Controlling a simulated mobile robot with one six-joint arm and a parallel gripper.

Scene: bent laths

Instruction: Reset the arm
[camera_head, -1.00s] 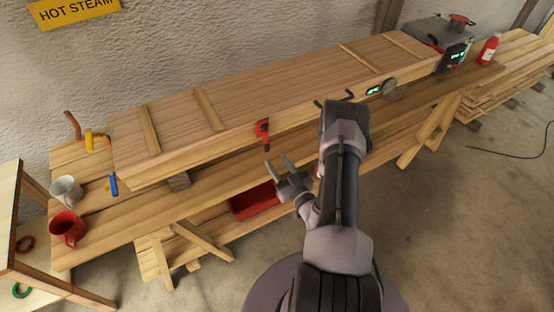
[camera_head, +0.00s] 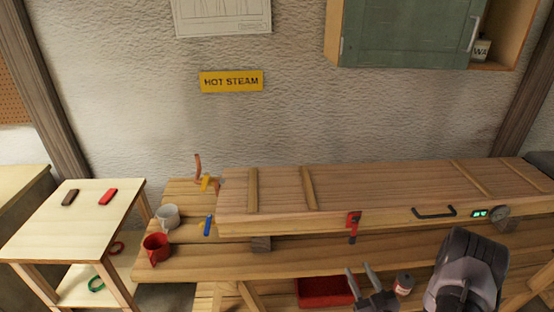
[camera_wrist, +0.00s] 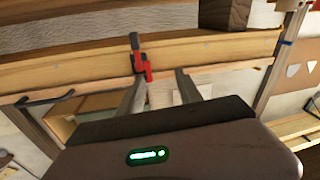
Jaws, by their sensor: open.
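My gripper (camera_head: 370,284) is open and empty at the bottom of the head view, in front of the bench. In the wrist view, its two fingers (camera_wrist: 160,95) stand apart with nothing held between them. The long wooden steam box (camera_head: 300,190) lies on the bench behind it. A red clamp or latch (camera_head: 353,222) is on the box's front face, up and to the left of my gripper. It also shows in the wrist view (camera_wrist: 140,60), beyond the fingers and apart from them.
A red bin (camera_head: 325,291) sits under the bench. A small bottle or can (camera_head: 403,284) is beside my gripper. A side table (camera_head: 75,230) stands left.

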